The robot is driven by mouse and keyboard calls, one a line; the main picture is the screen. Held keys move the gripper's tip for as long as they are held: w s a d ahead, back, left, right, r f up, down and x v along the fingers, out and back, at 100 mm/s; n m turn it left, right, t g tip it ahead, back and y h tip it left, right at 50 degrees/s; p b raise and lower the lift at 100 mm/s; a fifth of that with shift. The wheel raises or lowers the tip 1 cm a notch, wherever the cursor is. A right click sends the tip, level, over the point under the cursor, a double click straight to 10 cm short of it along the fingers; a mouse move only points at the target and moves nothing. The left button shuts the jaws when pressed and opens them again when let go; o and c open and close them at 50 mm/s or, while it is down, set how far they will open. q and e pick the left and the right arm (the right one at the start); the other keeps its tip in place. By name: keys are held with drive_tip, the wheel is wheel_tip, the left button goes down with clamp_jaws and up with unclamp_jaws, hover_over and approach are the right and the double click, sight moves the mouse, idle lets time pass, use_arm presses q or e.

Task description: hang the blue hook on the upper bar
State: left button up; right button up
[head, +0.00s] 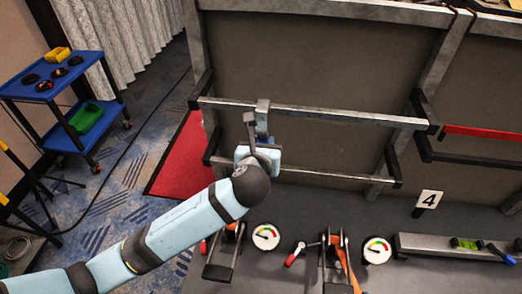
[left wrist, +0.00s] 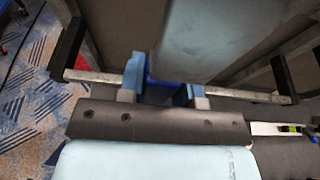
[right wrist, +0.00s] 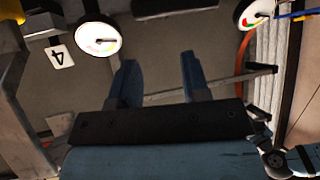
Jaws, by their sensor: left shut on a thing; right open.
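The upper bar (head: 340,117) is a grey rail across the dark panel in the head view, with a lower bar (head: 330,177) beneath it. My left gripper (head: 257,112) is at the left part of the upper bar. In the left wrist view it is shut on the blue hook (left wrist: 165,84), a dark blue piece between the fingers. The fingers and arm hide most of the hook in the head view. I cannot tell whether the hook touches or is over the bar. My right gripper (right wrist: 157,85) is open and empty in the right wrist view.
A red bar (head: 482,133) is on the panel to the right. Gauges (head: 265,236), clamps and a sign marked 4 (head: 429,200) stand on the dark bench below. A blue cart (head: 75,85) is at the far left. The panel between the bars is clear.

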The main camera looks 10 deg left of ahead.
use_arm(q)
drive_tip(key=shift+w, duration=1.45)
drive_tip(key=shift+w+f+b, duration=1.15)
drive_tip(key=shift+w+f, duration=0.05)
drive_tip(key=shift+f, duration=0.05)
drive_tip(key=o, duration=1.1)
